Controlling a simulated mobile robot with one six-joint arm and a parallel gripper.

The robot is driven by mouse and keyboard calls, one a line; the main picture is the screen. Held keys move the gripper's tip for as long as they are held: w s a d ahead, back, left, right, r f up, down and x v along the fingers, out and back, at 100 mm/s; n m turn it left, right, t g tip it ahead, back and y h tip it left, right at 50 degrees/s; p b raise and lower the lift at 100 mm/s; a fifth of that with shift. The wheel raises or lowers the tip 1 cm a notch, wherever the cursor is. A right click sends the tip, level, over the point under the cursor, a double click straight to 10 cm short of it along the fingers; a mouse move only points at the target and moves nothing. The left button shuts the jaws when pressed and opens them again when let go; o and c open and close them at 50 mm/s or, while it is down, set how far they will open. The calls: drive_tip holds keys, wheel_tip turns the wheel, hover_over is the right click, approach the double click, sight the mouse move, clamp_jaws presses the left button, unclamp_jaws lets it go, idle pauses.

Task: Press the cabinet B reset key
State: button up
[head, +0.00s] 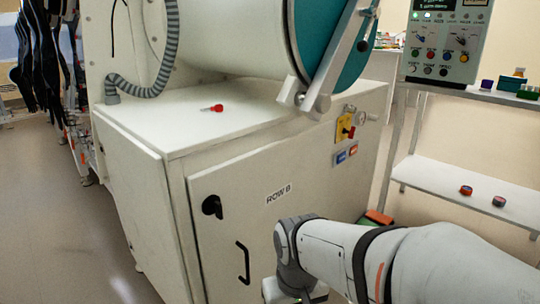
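The white cabinet (225,170) stands in the middle of the head view, with a label (278,193) that seems to read "ROW B". On the upper right of its front are a small blue key (340,157) and a small red key (353,150) side by side. Their lettering is too small to read, so I cannot tell which is the reset key. My gripper is not visible.
A small red-handled object (213,108) lies on the cabinet top. The front has a black knob (212,206) and a handle (243,262). A control panel (447,42) and a white shelf (470,187) stand at right. Open floor (60,215) lies at left.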

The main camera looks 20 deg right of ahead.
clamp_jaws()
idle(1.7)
